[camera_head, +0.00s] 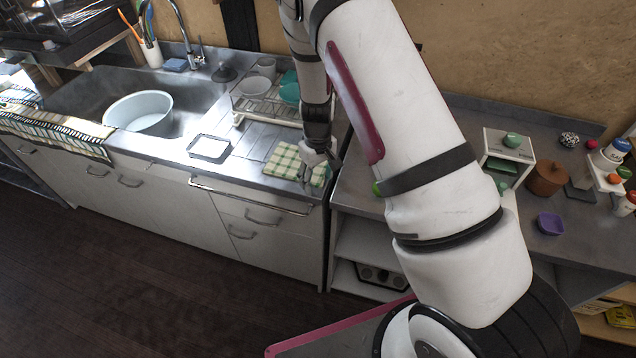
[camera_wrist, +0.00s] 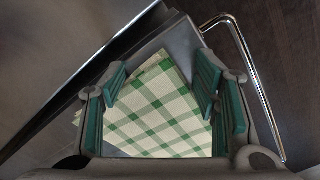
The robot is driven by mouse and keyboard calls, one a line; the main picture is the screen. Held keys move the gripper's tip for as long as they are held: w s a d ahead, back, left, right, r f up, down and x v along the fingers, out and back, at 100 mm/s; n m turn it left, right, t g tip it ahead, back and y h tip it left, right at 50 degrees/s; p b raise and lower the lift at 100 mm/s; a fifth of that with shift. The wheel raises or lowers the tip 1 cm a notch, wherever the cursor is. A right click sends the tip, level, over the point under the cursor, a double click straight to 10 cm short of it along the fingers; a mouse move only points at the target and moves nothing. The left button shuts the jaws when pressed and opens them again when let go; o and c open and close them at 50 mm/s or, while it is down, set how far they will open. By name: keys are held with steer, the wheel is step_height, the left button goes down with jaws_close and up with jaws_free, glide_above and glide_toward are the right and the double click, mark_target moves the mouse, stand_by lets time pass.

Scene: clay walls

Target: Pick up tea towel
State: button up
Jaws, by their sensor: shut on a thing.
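The tea towel (camera_head: 284,161) is green and cream checked and lies on the metal counter near its front right corner. In the wrist view the towel (camera_wrist: 158,118) fills the space between my green finger pads. My gripper (camera_head: 309,174) points down at the towel's right side, and its fingers hide part of the cloth. In the wrist view my gripper (camera_wrist: 160,80) has its pads apart, with the cloth between them. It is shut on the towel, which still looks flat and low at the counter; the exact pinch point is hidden.
A metal rail (camera_head: 250,196) runs along the counter front. A striped cloth (camera_head: 55,131) hangs at left.

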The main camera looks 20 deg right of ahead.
steer(key=shift+o, duration=0.2)
steer(key=shift+r, duration=0.1)
step_height(320, 180, up, 3)
steer(key=shift+r+p, duration=0.15)
steer(key=shift+p, duration=0.55)
jaws_close()
step_height(320, 180, up, 8)
steer(key=p, duration=0.2)
steer(key=shift+r, duration=0.15)
step_height(320, 180, up, 18)
steer(key=p, duration=0.3)
